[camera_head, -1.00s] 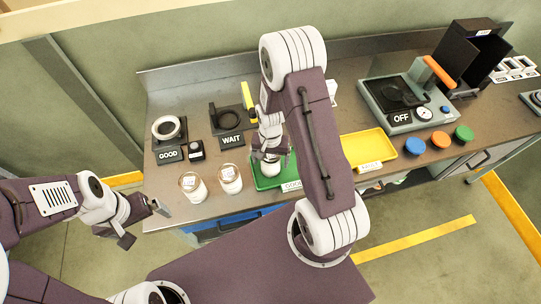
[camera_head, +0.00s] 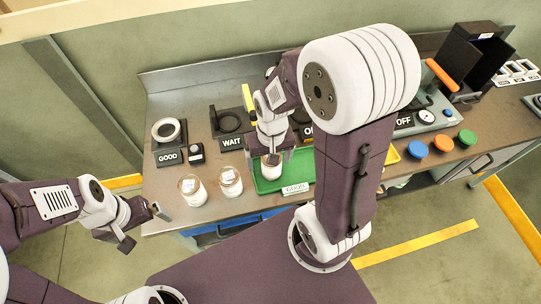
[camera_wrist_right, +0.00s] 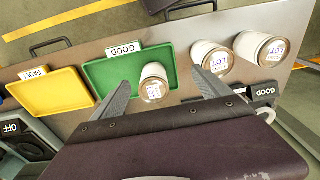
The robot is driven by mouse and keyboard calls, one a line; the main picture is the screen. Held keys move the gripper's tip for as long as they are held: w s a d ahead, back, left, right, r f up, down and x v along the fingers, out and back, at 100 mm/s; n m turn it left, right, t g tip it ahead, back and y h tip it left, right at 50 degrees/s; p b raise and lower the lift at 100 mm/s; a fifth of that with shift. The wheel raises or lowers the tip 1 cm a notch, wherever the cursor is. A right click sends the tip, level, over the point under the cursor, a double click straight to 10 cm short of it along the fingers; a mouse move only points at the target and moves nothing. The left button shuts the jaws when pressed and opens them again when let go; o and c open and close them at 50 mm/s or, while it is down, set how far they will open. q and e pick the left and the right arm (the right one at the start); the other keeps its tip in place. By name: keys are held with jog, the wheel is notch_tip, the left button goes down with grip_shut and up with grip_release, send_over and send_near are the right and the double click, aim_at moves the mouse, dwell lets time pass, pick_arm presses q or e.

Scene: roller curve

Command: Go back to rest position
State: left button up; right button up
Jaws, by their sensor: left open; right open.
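My right gripper (camera_head: 269,143) is above the green GOOD tray (camera_head: 298,165), at the tray's left part. In the right wrist view the gripper (camera_wrist_right: 160,84) is open, its two fingers spread on either side of a white jar (camera_wrist_right: 153,82) with a brown top. The jar is in the tray; it also shows in the head view (camera_head: 271,167) just below the fingers. I cannot tell whether a finger touches it. My left gripper (camera_head: 158,211) is open and empty at the left, off the bench's front edge.
Two similar jars (camera_head: 192,190) (camera_head: 230,181) stand left of the green tray. The yellow FAULT tray (camera_wrist_right: 50,92) is beside it, mostly hidden by my right arm in the head view. GOOD (camera_head: 168,156) and WAIT (camera_head: 231,142) stands sit behind. Coloured buttons (camera_head: 443,142) are at the right.

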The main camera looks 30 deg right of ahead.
pick_arm(q)
notch_tip(320, 180, down, 6)
jog(key=b, duration=0.6)
jog(key=shift+s+a, duration=0.1)
jog(key=shift+s, duration=0.05)
pick_arm(e)
jog(key=s+a+f+n, duration=0.1)
jog(key=s+f+n, duration=0.1)
jog(key=f, duration=0.4)
jog(key=shift+s+a, duration=0.15)
jog(key=shift+s, duration=0.4)
jog(key=shift+c, duration=0.2)
